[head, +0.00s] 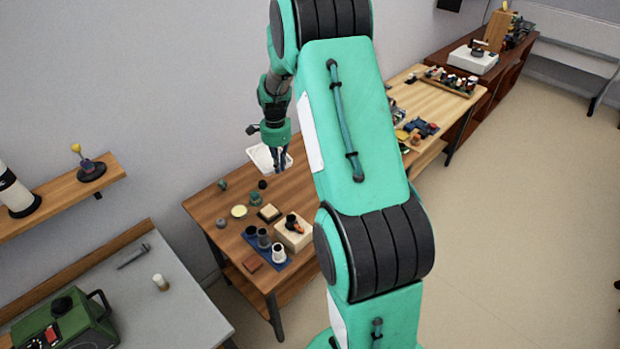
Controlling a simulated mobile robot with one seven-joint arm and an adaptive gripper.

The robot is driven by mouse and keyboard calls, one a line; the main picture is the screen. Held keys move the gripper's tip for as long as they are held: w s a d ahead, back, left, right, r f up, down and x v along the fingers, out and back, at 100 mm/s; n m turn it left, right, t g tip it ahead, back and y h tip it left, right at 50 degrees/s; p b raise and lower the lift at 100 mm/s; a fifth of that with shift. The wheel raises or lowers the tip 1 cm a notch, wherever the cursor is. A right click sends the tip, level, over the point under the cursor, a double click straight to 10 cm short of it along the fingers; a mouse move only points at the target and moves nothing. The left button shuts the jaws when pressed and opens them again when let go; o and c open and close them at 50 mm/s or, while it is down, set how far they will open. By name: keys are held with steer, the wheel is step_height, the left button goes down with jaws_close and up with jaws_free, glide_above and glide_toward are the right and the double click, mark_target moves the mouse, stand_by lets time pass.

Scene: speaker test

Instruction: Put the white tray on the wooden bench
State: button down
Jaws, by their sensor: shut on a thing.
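The white tray (261,157) is small and pale in the head view, at the back of a wooden-topped table (207,207). My gripper (280,165) points down at the tray's right part, its dark fingers shut on it. I cannot tell from this view whether the tray touches the table or hangs just above it. My arm hides part of the table's right side. A lighter wooden bench (412,79) stands beyond my arm; I cannot tell which surface is the named wooden bench.
Several cups, a blue mat (285,264), a cream block (293,233) and a yellow-topped dish (239,211) crowd the table's front half. A grey worktop (190,308) with a green machine (62,325) stands at lower left. Open floor (510,200) lies at right.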

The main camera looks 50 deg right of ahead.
steer(key=s+d+m, duration=0.2)
steer(key=s+d, duration=0.3)
steer(key=d, duration=0.4)
steer(key=f, duration=1.8)
steer(key=shift+s, duration=0.25)
steer(key=b, duration=0.1)
glide_above(301, 181)
steer(key=shift+s+a+f, duration=0.15)
steer(key=shift+s+f, duration=0.25)
steer(key=shift+f, duration=0.3)
steer(key=shift+w+d, duration=0.2)
steer(key=shift+w+f+b, duration=0.1)
steer(key=shift+f+b, duration=0.2)
steer(key=shift+f, duration=1.45)
